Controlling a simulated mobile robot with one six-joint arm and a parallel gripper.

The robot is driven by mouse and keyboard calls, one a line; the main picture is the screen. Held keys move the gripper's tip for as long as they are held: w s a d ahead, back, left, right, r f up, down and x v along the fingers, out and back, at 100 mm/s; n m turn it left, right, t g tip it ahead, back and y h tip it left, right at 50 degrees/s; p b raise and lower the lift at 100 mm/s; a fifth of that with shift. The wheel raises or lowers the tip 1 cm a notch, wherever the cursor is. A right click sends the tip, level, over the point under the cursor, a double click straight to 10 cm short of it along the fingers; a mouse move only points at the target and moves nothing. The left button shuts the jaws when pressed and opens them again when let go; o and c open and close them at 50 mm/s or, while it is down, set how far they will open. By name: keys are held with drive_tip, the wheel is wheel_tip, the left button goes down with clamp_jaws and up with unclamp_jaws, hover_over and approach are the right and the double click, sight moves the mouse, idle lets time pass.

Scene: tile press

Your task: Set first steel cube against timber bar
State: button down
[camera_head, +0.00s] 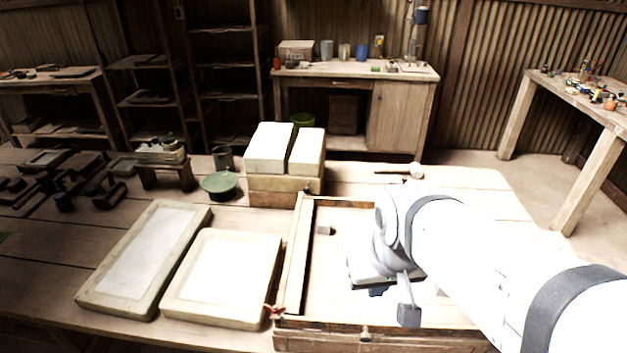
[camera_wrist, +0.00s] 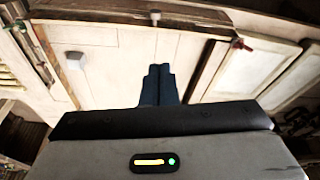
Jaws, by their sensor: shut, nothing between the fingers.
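A small grey steel cube (camera_head: 324,230) sits on the pale floor of the wooden tray, toward its back left. A long timber bar (camera_head: 298,258) runs along the tray's left side. The cube is just right of it; a narrow gap seems to show between them. My gripper (camera_head: 378,291) points down over the tray's middle, to the right of and nearer than the cube. Its blue fingers (camera_wrist: 158,85) are together and empty in the wrist view. A grey block (camera_wrist: 75,61) shows by the tray's opposite side in the wrist view. My arm hides the tray's right part in the head view.
Two framed pale tiles (camera_head: 222,278) lie left of the tray. White-topped blocks (camera_head: 269,148) stand behind it, with a green dish (camera_head: 219,184) beside them. A red clamp (camera_head: 273,310) is at the tray's front left corner. The tray floor between cube and gripper is clear.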

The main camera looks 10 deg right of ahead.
drive_tip(key=shift+s+d, duration=0.1)
drive_tip(key=shift+s, duration=0.05)
drive_tip(key=shift+r, duration=0.1)
drive_tip(key=n+g, duration=0.3)
drive_tip(key=n, duration=1.3)
hover_over(335, 231)
drive_tip(key=d, duration=0.4)
wheel_tip(335, 231, down, 10)
drive_tip(key=f, duration=0.3)
drive_tip(key=f+p, duration=0.1)
drive_tip(key=f, duration=0.1)
drive_tip(key=s+f, duration=0.1)
drive_tip(key=f, duration=0.2)
drive_tip(key=shift+f, duration=0.3)
drive_tip(key=a, duration=0.1)
drive_tip(key=a+p, duration=0.1)
drive_tip(key=a, duration=0.1)
drive_tip(key=shift+w+f, duration=0.35)
drive_tip(key=shift+w, duration=0.05)
drive_tip(key=shift+w+a+p, duration=0.1)
drive_tip(key=shift+a+p, duration=0.2)
drive_tip(key=shift+a, duration=0.15)
